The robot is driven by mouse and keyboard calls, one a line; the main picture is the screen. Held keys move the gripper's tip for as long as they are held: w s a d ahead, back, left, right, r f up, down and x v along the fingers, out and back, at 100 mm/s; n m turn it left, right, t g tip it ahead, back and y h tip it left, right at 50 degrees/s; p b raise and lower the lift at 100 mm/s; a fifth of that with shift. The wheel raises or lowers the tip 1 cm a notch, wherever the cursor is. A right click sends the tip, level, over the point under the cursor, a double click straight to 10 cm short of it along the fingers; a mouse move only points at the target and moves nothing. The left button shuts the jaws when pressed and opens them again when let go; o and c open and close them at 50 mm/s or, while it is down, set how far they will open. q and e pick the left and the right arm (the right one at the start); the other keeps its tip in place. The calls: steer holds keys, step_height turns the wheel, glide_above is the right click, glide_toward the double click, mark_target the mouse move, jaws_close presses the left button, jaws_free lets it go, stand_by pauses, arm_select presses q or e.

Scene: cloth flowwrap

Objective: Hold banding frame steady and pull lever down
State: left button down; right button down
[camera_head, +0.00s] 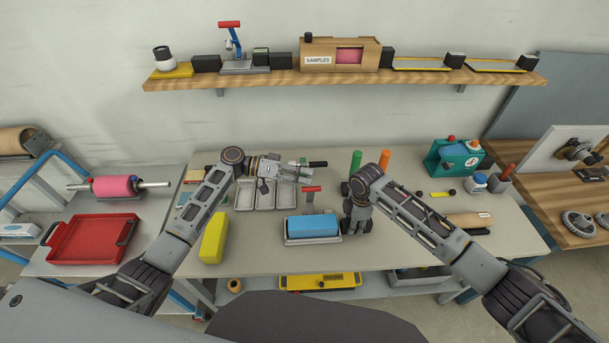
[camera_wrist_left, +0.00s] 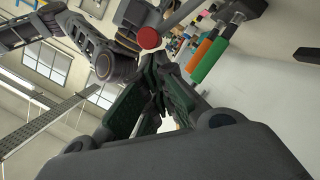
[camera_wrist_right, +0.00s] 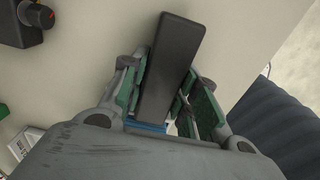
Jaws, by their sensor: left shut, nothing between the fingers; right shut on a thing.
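The banding frame (camera_head: 294,239) stands at the front middle of the table. It has a grey base, a blue block (camera_head: 311,226) on it and a lever with a red grip (camera_head: 312,189) behind. My left gripper (camera_head: 302,170) is shut and empty, just behind the lever. In the left wrist view a red round end (camera_wrist_left: 150,38) on a grey rod shows close by its fingertips. My right gripper (camera_head: 357,226) points down at the frame's right end. In the right wrist view it is shut on a dark grey bar (camera_wrist_right: 170,70); the arm hides this grip in the head view.
Grey trays (camera_head: 265,196) lie behind the frame, and a yellow block (camera_head: 213,238) lies to its left. A green cylinder (camera_head: 355,160) and an orange one (camera_head: 384,160) stand behind my right gripper. A teal device (camera_head: 455,159) stands at the back right.

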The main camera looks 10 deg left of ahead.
arm_select(q)
steer(key=shift+s+d+m, duration=0.15)
steer(key=shift+s+m, duration=0.25)
steer(key=shift+s, duration=0.25)
steer(key=s+d+f+m+t, duration=0.1)
steer(key=s+d+f+m, duration=0.1)
steer(key=s+m, duration=0.2)
steer(key=s+d+f+m+t+y, duration=0.1)
steer(key=s+d+f+m+t, duration=0.1)
steer(key=s, duration=0.8)
steer(key=shift+s+f+m+y, duration=0.35)
steer(key=shift+f+m, duration=0.4)
steer(key=shift+m, duration=0.45)
steer(key=shift+r, duration=0.1)
steer(key=s+a+r, duration=0.3)
steer(key=a+r, duration=0.3)
steer(key=a, duration=0.3)
steer(key=shift+s, duration=0.4)
